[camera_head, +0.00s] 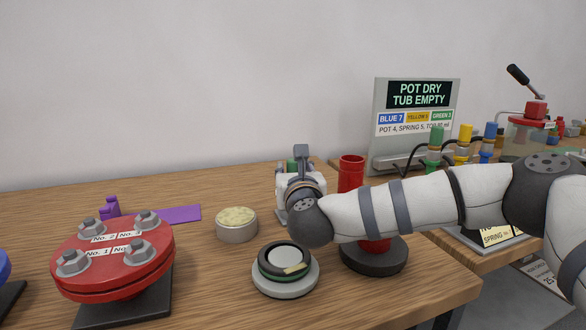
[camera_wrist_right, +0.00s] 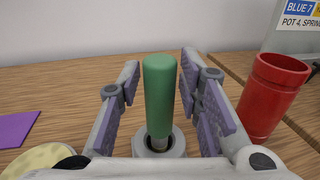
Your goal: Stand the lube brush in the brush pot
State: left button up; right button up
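The lube brush shows as a green handle (camera_wrist_right: 160,88), upright in the right wrist view, with a grey collar at its lower end. That end goes into a round grey holder (camera_wrist_right: 176,145), which looks like the brush pot; the bristles are hidden. My right gripper (camera_wrist_right: 161,72) is open, with its purple-padded fingers on either side of the handle and visible gaps between. In the head view my right gripper (camera_head: 301,178) covers most of the brush; only a bit of green (camera_head: 291,165) shows. My left gripper is not in view.
A red cup (camera_wrist_right: 272,95) stands close to the right of my right gripper.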

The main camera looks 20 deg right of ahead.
jog(key=shift+r, duration=0.1)
jog(key=shift+r, duration=0.25)
jog(key=s+a, duration=0.2)
jog(key=s, duration=0.9)
jog(key=shift+s+a+p, duration=0.15)
jog(key=shift+s+p, duration=0.25)
